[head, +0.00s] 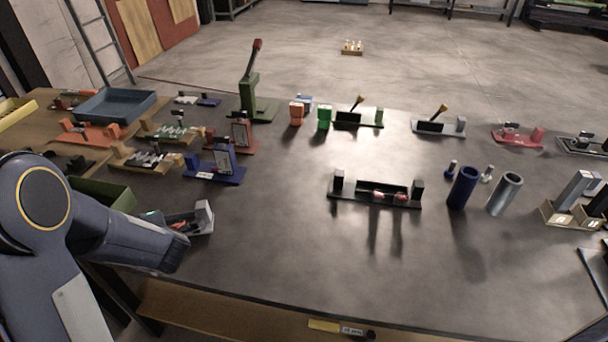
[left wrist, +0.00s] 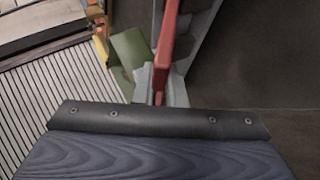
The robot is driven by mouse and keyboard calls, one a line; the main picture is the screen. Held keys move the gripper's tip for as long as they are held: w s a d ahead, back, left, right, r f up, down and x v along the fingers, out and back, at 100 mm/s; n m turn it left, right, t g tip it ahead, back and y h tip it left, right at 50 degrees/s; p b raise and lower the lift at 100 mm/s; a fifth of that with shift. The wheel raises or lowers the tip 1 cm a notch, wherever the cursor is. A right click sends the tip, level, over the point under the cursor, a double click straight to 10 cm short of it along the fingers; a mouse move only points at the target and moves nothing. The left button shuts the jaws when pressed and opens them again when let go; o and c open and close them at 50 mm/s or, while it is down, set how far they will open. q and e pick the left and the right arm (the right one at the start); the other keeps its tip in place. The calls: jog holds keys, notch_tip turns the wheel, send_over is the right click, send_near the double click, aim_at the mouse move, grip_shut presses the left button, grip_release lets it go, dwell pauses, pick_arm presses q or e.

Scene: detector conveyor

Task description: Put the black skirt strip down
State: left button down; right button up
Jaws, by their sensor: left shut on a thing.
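A black strip (left wrist: 160,119) with several screw heads crosses the lower part of the left wrist view. It lies along the edge of a dark blue, wood-grained surface (left wrist: 150,158). My left gripper (head: 183,243) is low at the table's front left, beside a grey holder (head: 203,217) with red parts. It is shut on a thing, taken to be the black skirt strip. Its fingertips are not clear in either view, and I cannot make out the strip in the head view. A red bar (left wrist: 167,40) rises just beyond the strip. My right gripper is not in view.
A green bin (head: 104,194) stands behind my left arm, and a blue stand (head: 216,170) is nearby. A black fixture (head: 375,197) stands mid-table, with a blue cup (head: 463,188) and a grey cup (head: 505,194) to its right. The front middle of the table (head: 300,250) is clear.

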pick_arm(q)
jog(key=shift+a+r, duration=0.1)
jog(key=shift+a, duration=0.05)
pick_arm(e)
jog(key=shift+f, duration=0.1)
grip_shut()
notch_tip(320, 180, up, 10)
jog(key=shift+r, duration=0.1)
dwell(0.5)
